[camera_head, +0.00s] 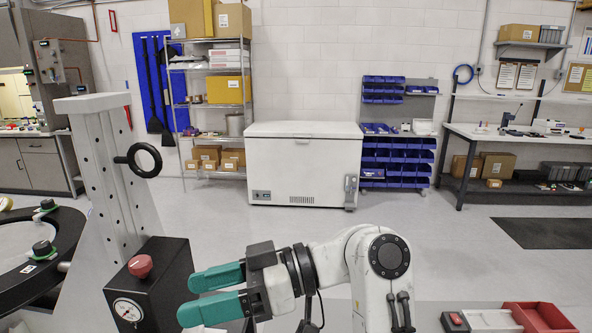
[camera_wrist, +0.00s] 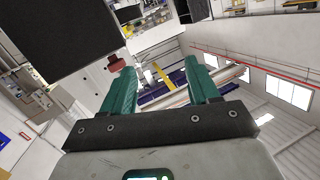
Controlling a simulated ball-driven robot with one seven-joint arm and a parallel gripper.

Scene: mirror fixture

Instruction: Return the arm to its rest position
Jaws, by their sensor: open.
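My gripper (camera_head: 190,295) is at the lower middle of the head view, at the end of my white arm, with its two teal fingers pointing left. The fingers are apart and nothing is between them. The fingertips are close to the black control box (camera_head: 150,285), which has a red knob (camera_head: 140,265) and a round gauge (camera_head: 127,310). In the wrist view my gripper (camera_wrist: 157,80) also shows open and empty, and the red knob (camera_wrist: 116,63) appears near the left fingertip. I cannot tell whether the fingers touch the box.
A tall white column with a black handwheel (camera_head: 145,160) and a black ring fixture (camera_head: 60,260) stand at the left. A red bin (camera_head: 540,318) and a grey tray (camera_head: 490,320) sit at lower right. A white chest freezer (camera_head: 303,165) stands beyond clear floor.

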